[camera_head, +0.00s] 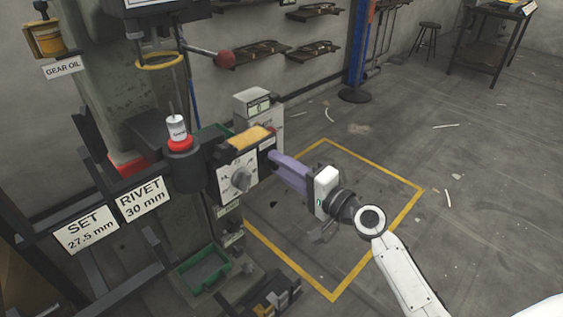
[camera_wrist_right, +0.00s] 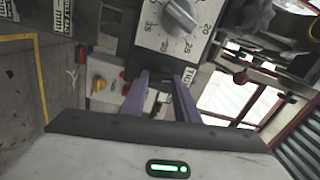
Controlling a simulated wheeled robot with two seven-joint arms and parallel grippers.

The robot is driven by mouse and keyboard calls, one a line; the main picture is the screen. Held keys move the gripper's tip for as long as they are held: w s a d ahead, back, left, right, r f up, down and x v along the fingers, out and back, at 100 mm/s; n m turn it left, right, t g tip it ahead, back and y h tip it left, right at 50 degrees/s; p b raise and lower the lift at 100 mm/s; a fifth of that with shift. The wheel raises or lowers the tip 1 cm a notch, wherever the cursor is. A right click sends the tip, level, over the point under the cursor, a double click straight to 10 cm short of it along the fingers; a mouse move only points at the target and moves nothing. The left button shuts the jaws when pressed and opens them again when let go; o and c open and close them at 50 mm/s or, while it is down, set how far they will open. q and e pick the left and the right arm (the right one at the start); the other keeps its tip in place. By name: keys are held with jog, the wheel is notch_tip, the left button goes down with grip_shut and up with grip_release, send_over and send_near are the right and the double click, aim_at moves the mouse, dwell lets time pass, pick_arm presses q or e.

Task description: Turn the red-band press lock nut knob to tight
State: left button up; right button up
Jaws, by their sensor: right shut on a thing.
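The press carries a red band (camera_head: 180,143) around its dark cylinder in the head view. To its right is a white dial plate with a grey pointer knob (camera_head: 241,180), also large in the right wrist view (camera_wrist_right: 180,14). My right gripper (camera_head: 272,158) reaches in from the right, its purple fingers at the dark block beside the dial. In the right wrist view its fingertips (camera_wrist_right: 168,78) sit apart, next to a partly covered label (camera_wrist_right: 190,76) reading "TIG...". They are shut on the lock nut knob, which is mostly hidden by the fingers and block. My left gripper is not in view.
SET 27.5 mm (camera_head: 87,231) and RIVET 30 mm (camera_head: 141,199) signs hang at the left. A red-ended lever (camera_head: 225,59) sticks out above. A green tray (camera_head: 203,270) sits low on the press.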

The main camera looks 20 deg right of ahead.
jog(key=shift+m, duration=0.9)
jog(key=o, duration=1)
jog(key=shift+o, duration=0.2)
jog(key=v, duration=1)
jog(key=shift+s+b, duration=0.15)
jog(key=shift+b, duration=0.3)
